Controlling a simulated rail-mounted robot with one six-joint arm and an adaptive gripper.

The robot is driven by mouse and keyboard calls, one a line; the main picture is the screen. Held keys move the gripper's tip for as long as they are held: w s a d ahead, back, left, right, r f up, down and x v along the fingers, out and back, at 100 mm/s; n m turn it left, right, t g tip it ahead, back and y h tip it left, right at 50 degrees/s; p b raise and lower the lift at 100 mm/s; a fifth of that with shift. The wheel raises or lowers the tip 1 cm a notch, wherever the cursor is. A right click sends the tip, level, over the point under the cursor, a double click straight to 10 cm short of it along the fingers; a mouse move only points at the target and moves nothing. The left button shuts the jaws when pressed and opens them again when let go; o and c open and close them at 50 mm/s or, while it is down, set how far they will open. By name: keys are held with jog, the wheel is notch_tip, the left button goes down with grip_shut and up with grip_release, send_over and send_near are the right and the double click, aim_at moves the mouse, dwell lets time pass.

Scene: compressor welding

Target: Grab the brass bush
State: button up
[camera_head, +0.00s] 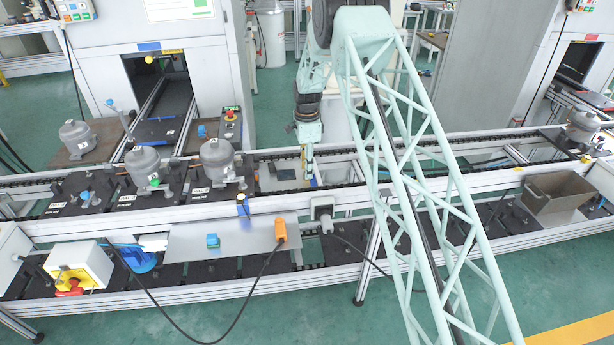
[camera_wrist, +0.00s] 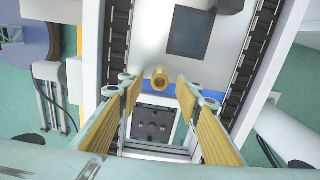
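The brass bush (camera_wrist: 160,78) is a small gold-coloured ring with a dark hole, seen in the wrist view. It lies at the edge of a light plate, just above a blue strip. My gripper (camera_wrist: 159,92) is open, its two yellow-padded fingers apart on either side of the picture, with the bush in line with the gap beyond the fingertips. I see nothing held. In the head view my gripper (camera_head: 311,178) points down over the conveyor. The bush cannot be made out there.
Dark conveyor chains (camera_wrist: 118,45) run on both sides of the plate, which has a dark square (camera_wrist: 190,32). Grey compressors (camera_head: 217,158) stand on the line to the left. A brown bin (camera_head: 557,195) sits at the right.

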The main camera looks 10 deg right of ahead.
jog(key=shift+f, duration=1.3)
jog(key=c, duration=0.9)
jog(key=shift+c, duration=0.2)
jog(key=shift+r, duration=0.15)
jog(key=shift+r, duration=1.55)
jog(key=shift+s+r, duration=0.1)
jog(key=shift+s, duration=0.15)
jog(key=s, duration=0.5)
jog(key=s+r+b, duration=0.1)
jog(key=s, duration=0.4)
jog(key=s+d+b, duration=0.1)
jog(key=s, duration=0.4)
jog(key=shift+s+r, duration=0.2)
jog(key=shift+s, duration=0.1)
